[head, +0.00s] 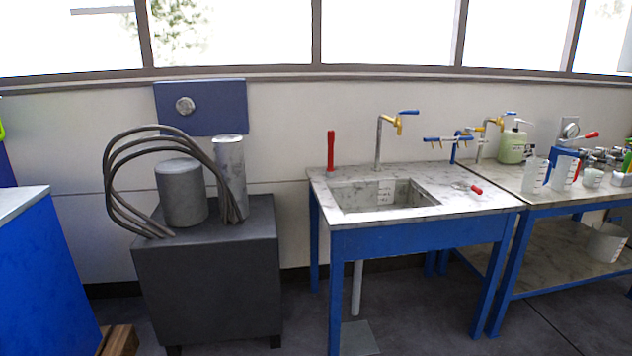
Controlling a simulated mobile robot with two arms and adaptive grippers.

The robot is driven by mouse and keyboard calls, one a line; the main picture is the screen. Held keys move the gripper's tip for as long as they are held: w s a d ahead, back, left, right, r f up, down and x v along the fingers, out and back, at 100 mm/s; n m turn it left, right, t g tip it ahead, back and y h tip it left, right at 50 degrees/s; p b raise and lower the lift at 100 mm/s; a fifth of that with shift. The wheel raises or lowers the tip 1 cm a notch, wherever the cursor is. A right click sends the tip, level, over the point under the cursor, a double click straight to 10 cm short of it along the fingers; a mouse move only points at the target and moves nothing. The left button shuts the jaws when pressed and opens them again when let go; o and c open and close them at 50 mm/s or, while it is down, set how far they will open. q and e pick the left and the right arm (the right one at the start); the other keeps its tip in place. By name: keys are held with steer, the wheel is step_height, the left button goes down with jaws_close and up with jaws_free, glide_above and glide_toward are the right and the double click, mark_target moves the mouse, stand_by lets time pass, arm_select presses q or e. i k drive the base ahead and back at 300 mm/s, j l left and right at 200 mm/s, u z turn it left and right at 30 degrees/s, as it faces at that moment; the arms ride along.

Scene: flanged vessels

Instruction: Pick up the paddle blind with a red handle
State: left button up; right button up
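No paddle blind with a red handle can be made out for certain. A small metal piece with a red end (476,189) lies on the sink table, right of the basin. An upright red object (331,150) stands at that table's back left corner. Another red handle-like part (590,135) shows among the items on the right table. These are too small to tell whether one is a paddle blind. Neither of my grippers is in view.
The marble-topped sink table (345,222) has a basin and a tap (379,140). A dark grey cabinet (210,280) with metal cylinders and curved pipes stands left of it. The right table (520,180) is crowded. A blue cabinet (40,270) is far left. Floor between shows free room.

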mark_target(463, 186)
steer(key=i+z, duration=0.25)
steer(key=i, duration=0.15)
steer(key=i+j+z, duration=0.55)
steer(key=i, duration=0.25)
steer(key=i+l+u, duration=0.3)
steer(key=i+l, duration=0.2)
steer(key=l, duration=0.25)
steer(key=i+l+u, duration=0.15)
steer(key=l, duration=0.25)
steer(key=i+l+u, duration=0.15)
steer(key=i+l, duration=0.15)
steer(key=l, duration=0.1)
